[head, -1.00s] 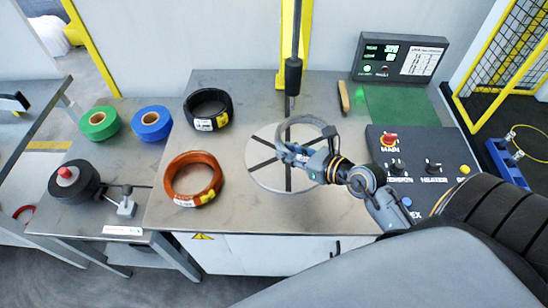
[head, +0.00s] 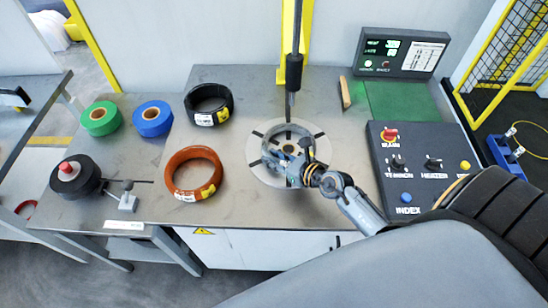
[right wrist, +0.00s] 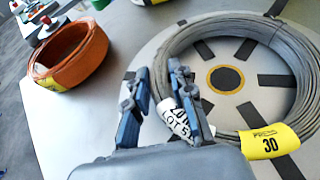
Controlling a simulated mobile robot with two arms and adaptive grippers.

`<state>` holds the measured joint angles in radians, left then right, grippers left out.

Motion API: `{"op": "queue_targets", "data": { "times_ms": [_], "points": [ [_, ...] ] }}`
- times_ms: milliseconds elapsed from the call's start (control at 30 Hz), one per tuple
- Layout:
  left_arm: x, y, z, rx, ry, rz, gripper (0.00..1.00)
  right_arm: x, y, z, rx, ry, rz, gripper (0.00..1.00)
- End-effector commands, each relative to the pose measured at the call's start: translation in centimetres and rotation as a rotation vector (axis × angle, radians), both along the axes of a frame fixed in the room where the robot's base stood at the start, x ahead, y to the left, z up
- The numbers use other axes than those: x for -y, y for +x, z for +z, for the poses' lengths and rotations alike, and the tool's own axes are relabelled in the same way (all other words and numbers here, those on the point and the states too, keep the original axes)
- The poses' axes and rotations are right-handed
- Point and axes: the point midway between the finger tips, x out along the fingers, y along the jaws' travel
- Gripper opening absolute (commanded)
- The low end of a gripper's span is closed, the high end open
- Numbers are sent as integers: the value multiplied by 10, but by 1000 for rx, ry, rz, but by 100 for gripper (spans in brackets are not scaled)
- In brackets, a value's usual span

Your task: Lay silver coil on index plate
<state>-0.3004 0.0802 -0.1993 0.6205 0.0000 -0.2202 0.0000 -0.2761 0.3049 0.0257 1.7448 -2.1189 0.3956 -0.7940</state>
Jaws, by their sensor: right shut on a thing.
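The silver coil (head: 268,140) is a grey wire ring with a white lot tag and a yellow label marked 30, clear in the right wrist view (right wrist: 215,27). It is over the round index plate (head: 319,152), a pale disc with dark radial slots. In the right wrist view the coil surrounds the plate's brass-ringed centre (right wrist: 225,79), a little off-centre. I cannot tell whether it touches the plate. My right gripper (head: 284,157) is shut on the coil's near-left side, by the white tag; its fingers also show in the right wrist view (right wrist: 160,75). My left gripper is out of view.
An orange coil (head: 180,181) and a black coil (head: 190,104) lie left of the plate. Green (head: 88,122) and blue (head: 142,120) tape rolls are further left. A control panel (head: 420,145) stands right. A dark vertical rod (head: 294,72) hangs behind the plate.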

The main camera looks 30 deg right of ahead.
Motion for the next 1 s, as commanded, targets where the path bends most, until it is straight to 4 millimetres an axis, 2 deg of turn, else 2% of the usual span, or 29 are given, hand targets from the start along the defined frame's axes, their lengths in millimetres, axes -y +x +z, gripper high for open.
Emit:
{"op": "queue_targets", "data": {
  "times_ms": [133,167,233,267,567,667,767,1000],
  "points": [
    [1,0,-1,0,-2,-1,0,0,1,1,6,-2,-1,0],
    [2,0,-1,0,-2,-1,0,0,0,-1,0,0,0,29],
    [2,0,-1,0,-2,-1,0,0,0,-1,0,1,0,44],
    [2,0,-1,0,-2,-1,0,0,0,-1,0,0,0,46],
    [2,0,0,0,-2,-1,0,0,0,1,0,1,0,46],
    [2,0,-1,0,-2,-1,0,2,-6,1,-2,0,0,46],
    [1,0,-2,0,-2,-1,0,6,-19,6,-3,0,0,46],
    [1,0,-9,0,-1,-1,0,19,-63,23,-5,-2,1,46]
  ]
}}
